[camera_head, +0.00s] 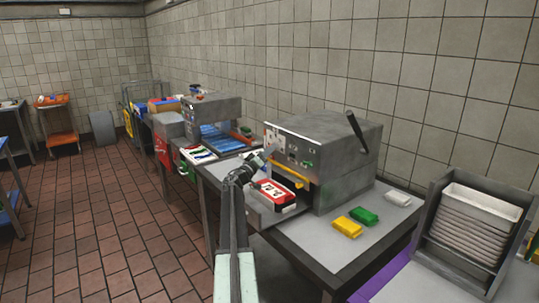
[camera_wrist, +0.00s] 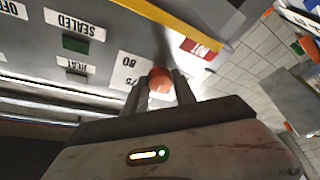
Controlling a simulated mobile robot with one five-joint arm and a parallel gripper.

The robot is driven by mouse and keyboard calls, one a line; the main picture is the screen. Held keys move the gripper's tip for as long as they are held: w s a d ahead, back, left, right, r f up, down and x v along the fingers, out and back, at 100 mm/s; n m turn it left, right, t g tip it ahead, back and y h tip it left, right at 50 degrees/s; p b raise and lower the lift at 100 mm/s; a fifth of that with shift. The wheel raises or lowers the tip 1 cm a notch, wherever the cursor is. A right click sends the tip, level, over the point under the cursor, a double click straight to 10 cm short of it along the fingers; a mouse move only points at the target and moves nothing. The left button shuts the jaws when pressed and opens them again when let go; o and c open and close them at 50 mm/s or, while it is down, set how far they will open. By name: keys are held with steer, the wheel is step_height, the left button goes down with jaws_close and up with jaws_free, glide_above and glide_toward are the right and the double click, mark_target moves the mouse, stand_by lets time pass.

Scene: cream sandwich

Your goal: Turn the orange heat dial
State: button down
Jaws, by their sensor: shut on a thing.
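The orange heat dial (camera_wrist: 160,77) sits on the grey front panel of the sealing machine (camera_head: 345,150) in the wrist view. A white scale plate marked 80 and 75 (camera_wrist: 126,72) lies beside it. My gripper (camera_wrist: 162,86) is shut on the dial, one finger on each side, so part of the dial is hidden. In the head view my gripper (camera_head: 268,153) is at the machine's front panel, and I cannot make out the dial there.
A green window under the SEALED label (camera_wrist: 75,43) is on the panel. Below the panel, an open drawer (camera_head: 272,208) holds a red and white tray (camera_head: 278,192). Yellow (camera_head: 346,227) and green packets (camera_head: 364,215) lie on the table. A tray rack (camera_head: 470,225) stands at right.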

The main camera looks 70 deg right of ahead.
mark_target(275, 136)
steer(key=shift+m+g, duration=0.4)
steer(key=shift+m, duration=0.3)
steer(key=c, duration=1)
jaws_free()
step_height(275, 136, up, 4)
steer(key=p, duration=0.4)
steer(key=shift+r, duration=0.1)
steer(key=o, duration=0.3)
steer(key=s+a+f, duration=0.1)
steer(key=s+a, duration=0.1)
steer(key=a, duration=0.3)
steer(key=shift+s+a+f, duration=0.2)
steer(key=shift+s+a, duration=0.05)
steer(key=shift+s, duration=0.05)
steer(key=s+a, duration=0.1)
steer(key=a, duration=0.2)
steer(key=s+a+r, duration=0.1)
steer(key=a, duration=0.2)
steer(key=s+a+r, duration=0.1)
steer(key=a, duration=0.2)
steer(key=shift+s+a+r+p, duration=0.2)
steer(key=shift+p, duration=0.1)
steer(key=c, duration=0.3)
steer(key=shift+f, duration=0.15)
